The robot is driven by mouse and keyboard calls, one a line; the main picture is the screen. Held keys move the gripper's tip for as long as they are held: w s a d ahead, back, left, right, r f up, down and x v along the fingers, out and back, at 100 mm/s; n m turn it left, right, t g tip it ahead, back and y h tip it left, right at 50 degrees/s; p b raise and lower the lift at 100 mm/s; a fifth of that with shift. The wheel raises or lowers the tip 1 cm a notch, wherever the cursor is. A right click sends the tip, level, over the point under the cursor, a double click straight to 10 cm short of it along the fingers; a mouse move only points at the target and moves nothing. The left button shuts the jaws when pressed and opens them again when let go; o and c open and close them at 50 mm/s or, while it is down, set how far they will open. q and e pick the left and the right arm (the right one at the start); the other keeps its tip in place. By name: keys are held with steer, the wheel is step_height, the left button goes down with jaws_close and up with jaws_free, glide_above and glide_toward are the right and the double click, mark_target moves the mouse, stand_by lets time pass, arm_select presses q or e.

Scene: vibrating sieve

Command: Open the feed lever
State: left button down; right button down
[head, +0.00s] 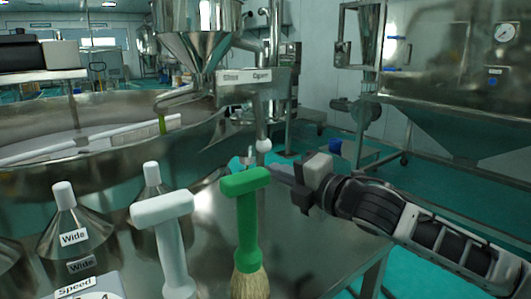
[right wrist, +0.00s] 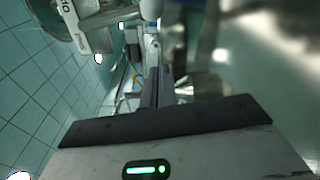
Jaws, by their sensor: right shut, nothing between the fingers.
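The feed lever (head: 258,112) is a metal rod with a white ball knob at its lower end. It hangs below the "Open" end of a bar labelled Close and Open (head: 245,77), under the steel hopper (head: 198,50). My right gripper (head: 279,173) comes in from the right and is shut and empty. In the head view it sits just below and slightly right of the knob, apart from it in the picture. The right wrist view shows the shut fingers (right wrist: 157,85) pointing ahead, with the label plate (right wrist: 75,25) at upper left. My left gripper is out of view.
A green-handled brush (head: 246,210) and a white-handled tool (head: 163,210) stand in front. Cone-shaped pieces labelled Wide (head: 70,225) are at left. The round sieve (head: 60,160) fills the left.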

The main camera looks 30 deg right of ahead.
mark_target(260, 122)
arm_select(q)
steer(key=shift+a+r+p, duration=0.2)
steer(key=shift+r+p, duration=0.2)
steer(key=shift+p, duration=0.75)
arm_select(e)
steer(key=w+d, duration=0.1)
steer(key=w, duration=0.8)
steer(key=shift+w+d+r, duration=0.15)
steer(key=shift+d+r, duration=0.1)
steer(key=shift+r, duration=0.05)
